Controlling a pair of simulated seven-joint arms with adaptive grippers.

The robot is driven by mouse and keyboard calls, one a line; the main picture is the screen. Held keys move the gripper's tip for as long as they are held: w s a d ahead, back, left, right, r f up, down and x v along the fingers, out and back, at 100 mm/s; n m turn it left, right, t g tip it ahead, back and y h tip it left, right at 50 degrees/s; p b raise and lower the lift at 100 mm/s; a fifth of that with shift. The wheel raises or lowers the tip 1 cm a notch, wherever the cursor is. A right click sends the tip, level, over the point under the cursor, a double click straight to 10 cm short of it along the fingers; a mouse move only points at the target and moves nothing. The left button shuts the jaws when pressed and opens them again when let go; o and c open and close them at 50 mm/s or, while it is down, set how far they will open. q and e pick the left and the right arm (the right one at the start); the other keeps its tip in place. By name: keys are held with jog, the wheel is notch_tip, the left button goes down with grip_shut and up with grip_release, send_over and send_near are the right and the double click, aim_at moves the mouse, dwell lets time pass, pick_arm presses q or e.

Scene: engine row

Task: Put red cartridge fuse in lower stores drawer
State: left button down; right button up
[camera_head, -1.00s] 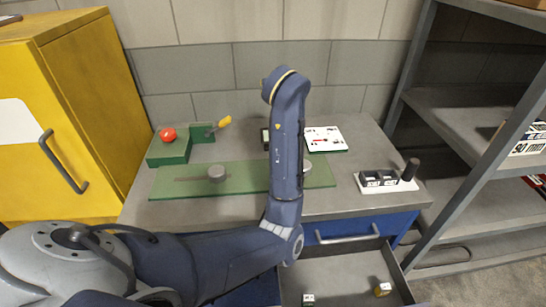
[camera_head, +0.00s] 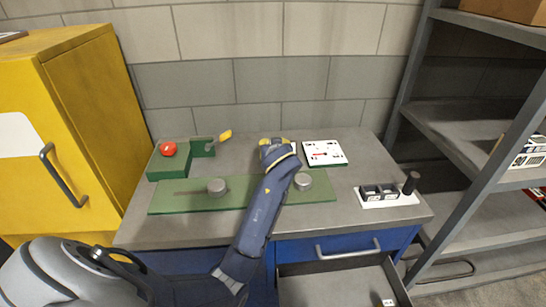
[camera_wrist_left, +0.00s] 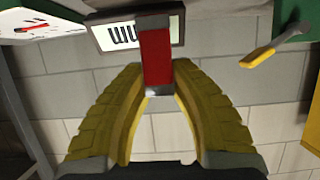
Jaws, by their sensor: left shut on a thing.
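My left gripper (camera_head: 277,150) is over the back of the bench, between the green plate and the white panel. In the left wrist view its yellow fingers (camera_wrist_left: 158,95) are shut on the red cartridge fuse (camera_wrist_left: 155,58), a red body with a metal end cap at the fingers. The fuse's far end is at a dark-framed white label (camera_wrist_left: 113,36); I cannot tell whether they touch. The fuse is hidden behind the gripper in the head view. The lower drawer (camera_head: 330,288) is pulled open below a closed blue drawer (camera_head: 345,246). My right gripper is not in view.
The bench holds a green plate with grey knobs (camera_head: 170,198), a green block with red button (camera_head: 168,149), a yellow-handled lever (camera_head: 224,136), a white panel (camera_head: 325,153) and a white holder (camera_head: 370,202). A yellow cabinet (camera_head: 95,115) stands left, grey shelves (camera_head: 450,130) right.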

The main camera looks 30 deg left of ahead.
pick_arm(q)
jog(key=shift+f, duration=2.35)
jog(key=shift+s+f, duration=0.2)
jog(key=shift+f, duration=0.6)
jog(key=c, duration=1.2)
grip_release()
jog(key=shift+d, duration=0.15)
jog(key=shift+c, duration=0.2)
jog(key=shift+w+r, duration=0.15)
jog(key=shift+r, duration=0.2)
jog(key=shift+d+r, duration=0.15)
jog(key=shift+d, duration=0.05)
jog(key=v, duration=1)
jog(key=shift+s+r, duration=0.25)
jog(key=shift+r, duration=0.15)
jog(key=shift+o, duration=0.9)
jog(key=shift+s+d+r, duration=0.25)
jog(key=shift+s+d, duration=0.05)
jog(key=shift+s, duration=0.15)
